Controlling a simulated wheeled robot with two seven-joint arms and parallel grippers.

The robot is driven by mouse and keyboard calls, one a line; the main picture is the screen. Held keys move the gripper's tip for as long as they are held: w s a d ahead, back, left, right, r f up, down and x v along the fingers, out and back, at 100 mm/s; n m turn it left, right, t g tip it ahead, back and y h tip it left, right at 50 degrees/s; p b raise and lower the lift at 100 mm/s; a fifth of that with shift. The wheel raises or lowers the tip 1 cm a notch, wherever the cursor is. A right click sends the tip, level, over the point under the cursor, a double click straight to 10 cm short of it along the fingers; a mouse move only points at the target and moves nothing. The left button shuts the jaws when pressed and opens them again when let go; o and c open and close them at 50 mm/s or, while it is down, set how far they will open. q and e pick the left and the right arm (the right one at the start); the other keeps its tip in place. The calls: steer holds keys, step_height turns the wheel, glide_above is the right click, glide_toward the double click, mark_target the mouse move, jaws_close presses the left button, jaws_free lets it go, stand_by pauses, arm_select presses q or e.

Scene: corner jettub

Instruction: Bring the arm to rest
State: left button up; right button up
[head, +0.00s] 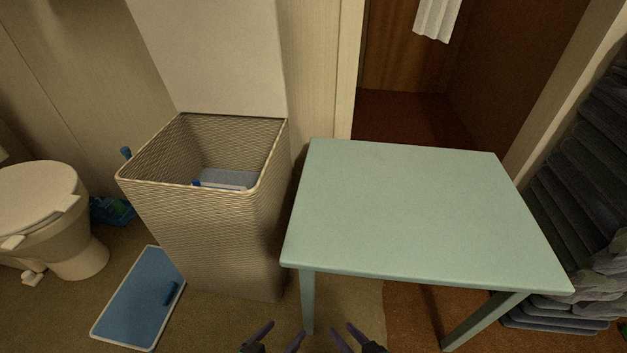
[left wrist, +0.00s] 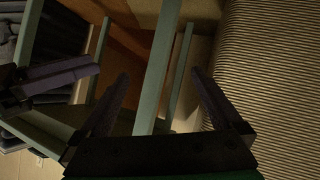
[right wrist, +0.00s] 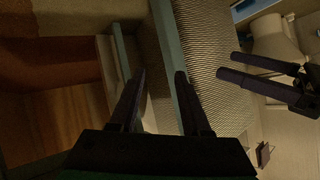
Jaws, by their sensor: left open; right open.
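My left gripper (head: 286,330) and my right gripper (head: 342,329) show side by side at the bottom edge of the head view, in front of the green table. Both are open, with nothing between their fingers. In the left wrist view the open left fingers (left wrist: 160,73) frame a table leg and edge, and the right gripper (left wrist: 50,80) shows at the left. In the right wrist view the open right fingers (right wrist: 160,73) are before the table edge, and the left gripper (right wrist: 262,80) shows at the right. Most of both arms is out of view.
The pale green table (head: 400,205) stands close ahead, its top bare. A woven hamper (head: 215,240) holding a blue-and-white item (head: 225,179) stands left of it. A blue tray-like lid (head: 140,300) lies on the floor near the toilet (head: 45,215). Folded dark towels (head: 590,200) are stacked at the right.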

arm_select(q)
steer(key=s+a+r+g+y+p, duration=0.3)
steer(key=s+a+p, duration=0.6)
steer(key=p, duration=0.9)
steer(key=s+a+r+g+y+p, duration=0.3)
steer(key=s+a+g+p, duration=0.3)
steer(key=p, duration=1.2)
steer(key=s+a, duration=0.3)
steer(key=s, duration=0.3)
steer(key=shift+a+r, duration=0.2)
steer(key=shift+r, duration=0.2)
arm_select(e)
steer(key=s+d+r+g+h, duration=0.3)
steer(key=s+d+g, duration=0.1)
steer(key=s+d, duration=0.5)
steer(key=s+d+r+g+h, duration=0.3)
steer(key=s+d+g, duration=0.2)
steer(key=s+d, duration=0.4)
steer(key=s, duration=0.3)
steer(key=shift+d+r, duration=0.2)
steer(key=shift+r, duration=0.2)
